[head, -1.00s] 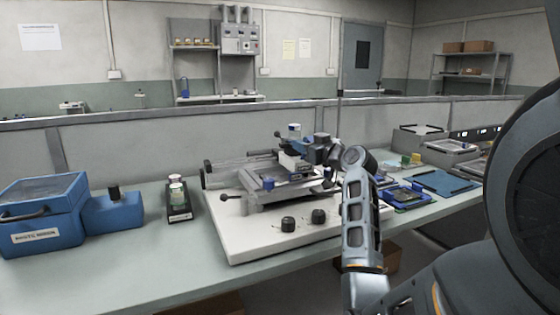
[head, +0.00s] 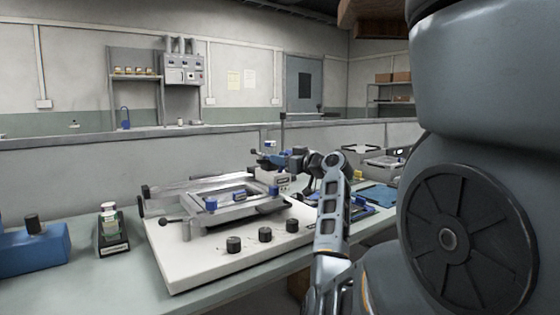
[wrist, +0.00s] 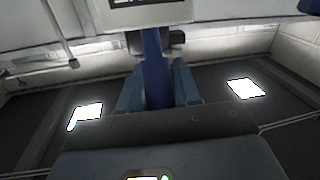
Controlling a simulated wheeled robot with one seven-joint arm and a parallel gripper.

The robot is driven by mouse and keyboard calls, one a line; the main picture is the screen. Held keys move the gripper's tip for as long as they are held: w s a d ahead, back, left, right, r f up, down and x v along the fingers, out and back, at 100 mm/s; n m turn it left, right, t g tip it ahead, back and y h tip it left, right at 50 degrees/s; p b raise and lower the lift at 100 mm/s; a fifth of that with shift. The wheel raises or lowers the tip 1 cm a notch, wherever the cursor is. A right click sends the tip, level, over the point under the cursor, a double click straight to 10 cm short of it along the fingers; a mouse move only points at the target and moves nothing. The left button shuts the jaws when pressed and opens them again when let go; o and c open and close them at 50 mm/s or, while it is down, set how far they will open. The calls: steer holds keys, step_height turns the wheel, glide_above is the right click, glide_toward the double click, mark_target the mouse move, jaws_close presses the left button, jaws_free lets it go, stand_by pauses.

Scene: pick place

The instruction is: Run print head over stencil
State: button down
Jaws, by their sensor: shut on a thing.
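The stencil printer stands on a white base plate (head: 185,268) on the bench. The stencil frame (head: 175,214) is a metal frame with small blue blocks along it. The print head (head: 266,177), a pale block with a dark lever on top, sits at the frame's right end. My gripper (head: 278,161) reaches in from the right and is shut on the print head. In the wrist view, the gripper's blue fingers (wrist: 157,92) flank a dark blue upright piece, with the pale labelled print head (wrist: 140,12) beyond. The contact between print head and stencil is too small to judge.
Several black knobs (head: 265,234) stand on the base plate's front. A small jar stand (head: 110,240) and a blue box (head: 35,245) are to the left. A blue mat (head: 378,194) lies to the right behind my arm. A low partition (head: 80,180) runs behind the bench.

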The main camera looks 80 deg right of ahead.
steer(key=shift+s+d, duration=0.15)
steer(key=shift+s, duration=0.15)
steer(key=c, duration=0.9)
jaws_free()
steer(key=shift+v, duration=3.85)
